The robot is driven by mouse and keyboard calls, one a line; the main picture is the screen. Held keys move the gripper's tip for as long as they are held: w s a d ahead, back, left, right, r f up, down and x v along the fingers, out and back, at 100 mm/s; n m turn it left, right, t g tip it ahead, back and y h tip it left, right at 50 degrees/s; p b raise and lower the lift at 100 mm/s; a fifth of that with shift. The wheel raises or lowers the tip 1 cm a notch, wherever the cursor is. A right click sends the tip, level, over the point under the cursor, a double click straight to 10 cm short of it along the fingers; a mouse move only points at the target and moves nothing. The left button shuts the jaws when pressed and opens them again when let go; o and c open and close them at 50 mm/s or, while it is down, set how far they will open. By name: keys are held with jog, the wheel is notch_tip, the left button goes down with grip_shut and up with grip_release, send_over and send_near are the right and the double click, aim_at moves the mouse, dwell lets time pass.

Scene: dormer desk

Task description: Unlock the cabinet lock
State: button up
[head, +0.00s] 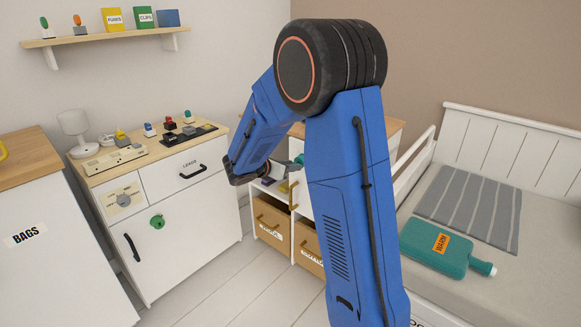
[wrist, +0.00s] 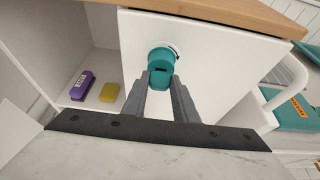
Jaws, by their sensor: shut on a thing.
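In the wrist view, a teal cabinet lock knob (wrist: 159,58) stands out from a white cabinet door (wrist: 205,62), with a white plate partly showing behind it. My gripper (wrist: 161,80) is shut on the knob's front part, one grey finger on each side. A separate green round lock (head: 157,221) is on the white door of the left cabinet.
An open compartment left of the door holds a purple object (wrist: 82,86) and a yellow block (wrist: 109,93). A wooden top (wrist: 225,12) overhangs the door. Labelled drawers (head: 272,221) lie below. The bed (head: 470,285) with a teal bottle (head: 436,249) stands at right.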

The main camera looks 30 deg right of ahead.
jog(key=shift+c, duration=0.4)
jog(key=shift+w+a+n+g+h, duration=0.15)
jog(key=shift+n+g+h, duration=0.2)
jog(key=shift+n+g, duration=0.5)
jog(key=shift+w+d+n+g+h, duration=0.1)
jog(key=shift+n+g+h, duration=0.3)
jog(key=shift+n, duration=0.75)
jog(key=n, duration=0.1)
jog(key=n+g+h, duration=0.1)
jog(key=n, duration=0.1)
jog(key=n+g, duration=0.1)
jog(key=shift+w+a+f+h, duration=0.15)
jog(key=shift+w+f+h, duration=0.1)
jog(key=shift+h, duration=0.1)
jog(key=shift+n, duration=0.3)
